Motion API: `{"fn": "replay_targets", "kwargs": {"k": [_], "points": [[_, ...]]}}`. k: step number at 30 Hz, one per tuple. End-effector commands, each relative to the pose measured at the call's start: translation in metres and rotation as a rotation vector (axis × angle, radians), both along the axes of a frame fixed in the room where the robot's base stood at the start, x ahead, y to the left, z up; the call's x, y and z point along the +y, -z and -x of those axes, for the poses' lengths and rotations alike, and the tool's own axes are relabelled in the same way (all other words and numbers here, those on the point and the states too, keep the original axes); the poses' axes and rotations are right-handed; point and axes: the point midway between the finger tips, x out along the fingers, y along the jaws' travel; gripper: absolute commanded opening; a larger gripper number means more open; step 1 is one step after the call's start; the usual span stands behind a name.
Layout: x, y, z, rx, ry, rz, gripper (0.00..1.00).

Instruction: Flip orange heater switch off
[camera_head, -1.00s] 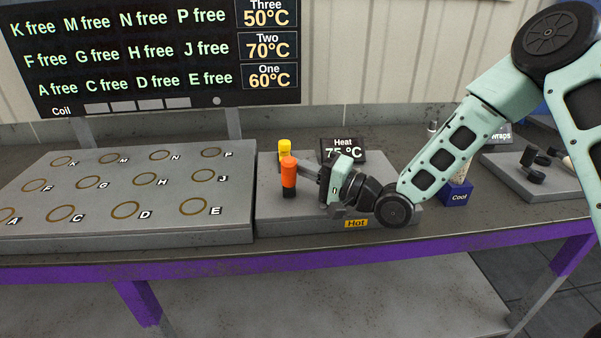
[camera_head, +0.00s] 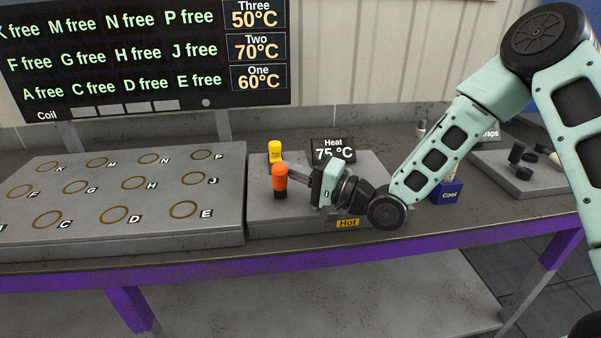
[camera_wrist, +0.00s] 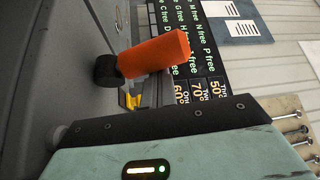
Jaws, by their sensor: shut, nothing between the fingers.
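The orange heater switch (camera_head: 280,178) is a stubby orange lever on a black base, on the grey heater plate (camera_head: 262,228). In the wrist view the orange lever (camera_wrist: 153,53) leans away from its black base (camera_wrist: 106,70). My gripper (camera_head: 292,168) is shut and empty. It reaches in from the right, just behind and beside the orange lever in the head view. I cannot tell whether it touches the lever. Its fingertips are partly hidden behind the lever.
A yellow switch (camera_head: 275,149) stands close behind. The heat display (camera_head: 333,150) reads 75 °C. A ring plate (camera_head: 120,240) lies left, with a status board (camera_head: 130,50) behind it. A blue Cool box (camera_head: 447,192) and a grey stand (camera_head: 505,165) are right.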

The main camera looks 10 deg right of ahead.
Motion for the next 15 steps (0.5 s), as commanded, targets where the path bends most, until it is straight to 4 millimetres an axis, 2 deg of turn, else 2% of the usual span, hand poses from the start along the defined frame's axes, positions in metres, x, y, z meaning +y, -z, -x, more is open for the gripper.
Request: {"fn": "replay_targets", "kwargs": {"k": [5, 15], "points": [[-0.012, 0.005, 0.01, 0.006, -0.001, 0.003, 0.0], [-0.074, 0.015, 0.054, 0.004, 0.002, 0.001, 0.0]]}}
